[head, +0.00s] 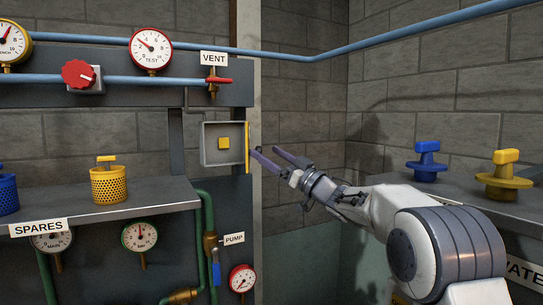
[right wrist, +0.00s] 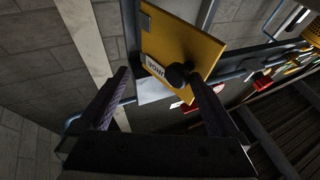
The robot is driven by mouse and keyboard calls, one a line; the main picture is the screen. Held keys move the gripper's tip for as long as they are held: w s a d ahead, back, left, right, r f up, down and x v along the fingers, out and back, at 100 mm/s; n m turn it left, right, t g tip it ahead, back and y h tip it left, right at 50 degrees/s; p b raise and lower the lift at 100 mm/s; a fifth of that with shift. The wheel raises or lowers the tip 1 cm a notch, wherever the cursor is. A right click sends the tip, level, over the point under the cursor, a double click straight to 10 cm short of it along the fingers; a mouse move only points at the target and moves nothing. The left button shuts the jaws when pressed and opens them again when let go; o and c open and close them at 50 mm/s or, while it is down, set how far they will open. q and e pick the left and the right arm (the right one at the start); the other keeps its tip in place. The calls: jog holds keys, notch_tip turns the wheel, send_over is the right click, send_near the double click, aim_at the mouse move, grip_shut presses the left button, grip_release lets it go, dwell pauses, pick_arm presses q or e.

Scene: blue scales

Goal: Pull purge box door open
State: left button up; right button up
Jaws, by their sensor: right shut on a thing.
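In the right wrist view the door (right wrist: 197,40) shows as a yellow panel with a partly readable label and a black knob (right wrist: 178,75). My right gripper (head: 267,153) is just right of the door, with its fingers pointing at it. My left gripper is not in view.
A red-handled VENT valve (head: 219,81) and blue pipe run above the box. A green pipe (head: 207,235) and PUMP valve (head: 215,255) are below. A shelf (head: 130,193) with a yellow basket (head: 108,182) is at left.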

jog(key=b+v, duration=0.6)
jog(key=v, duration=0.4)
jog(key=shift+d, duration=0.15)
jog(key=shift+f, duration=0.1)
jog(key=shift+c, duration=0.2)
